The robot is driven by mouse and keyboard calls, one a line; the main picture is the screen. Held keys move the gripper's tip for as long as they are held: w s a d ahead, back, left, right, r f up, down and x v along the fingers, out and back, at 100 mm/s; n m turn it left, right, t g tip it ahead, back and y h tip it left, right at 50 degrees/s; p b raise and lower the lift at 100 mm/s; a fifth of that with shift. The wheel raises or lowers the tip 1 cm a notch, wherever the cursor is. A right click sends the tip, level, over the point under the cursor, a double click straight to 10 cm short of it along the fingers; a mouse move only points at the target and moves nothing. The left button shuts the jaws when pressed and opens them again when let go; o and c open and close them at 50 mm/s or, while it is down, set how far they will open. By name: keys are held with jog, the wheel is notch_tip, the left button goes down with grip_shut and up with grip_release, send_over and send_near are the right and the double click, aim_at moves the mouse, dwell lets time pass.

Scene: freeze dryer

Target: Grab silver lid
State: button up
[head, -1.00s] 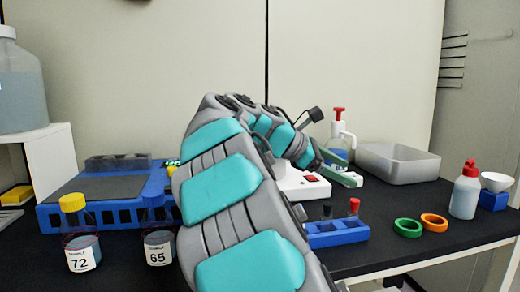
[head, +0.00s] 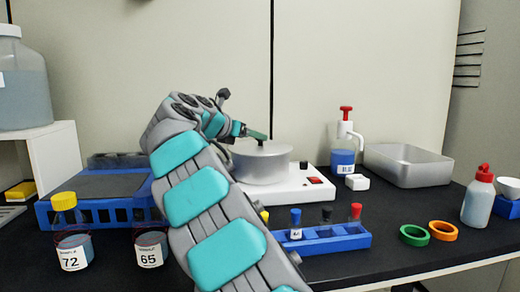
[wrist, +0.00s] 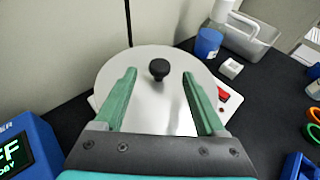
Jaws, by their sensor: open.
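The silver lid (wrist: 150,68) is a round metal disc with a black knob (wrist: 159,68) at its centre. It sits on a silver pot (head: 262,167) that stands on a white hot plate (head: 300,188). My gripper (wrist: 160,82) is open over the lid, with one green finger on each side of the knob and visible gaps to both. In the head view my gripper (head: 255,135) is at the pot's top near the knob, partly hidden by my own wrist. The fingers hold nothing.
A pump bottle (head: 343,150) with blue liquid and a metal tray (head: 408,165) stand right of the pot. A blue rack (head: 325,240) with several coloured-top vials is in front. A blue device (wrist: 22,148) is at the left in the wrist view. The wall is close behind.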

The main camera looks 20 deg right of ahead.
aim_at(260, 143)
jog(key=x, duration=0.3)
jog(key=shift+w+d, duration=0.1)
jog(key=shift+d, duration=0.05)
jog(key=shift+c, duration=0.4)
grip_shut()
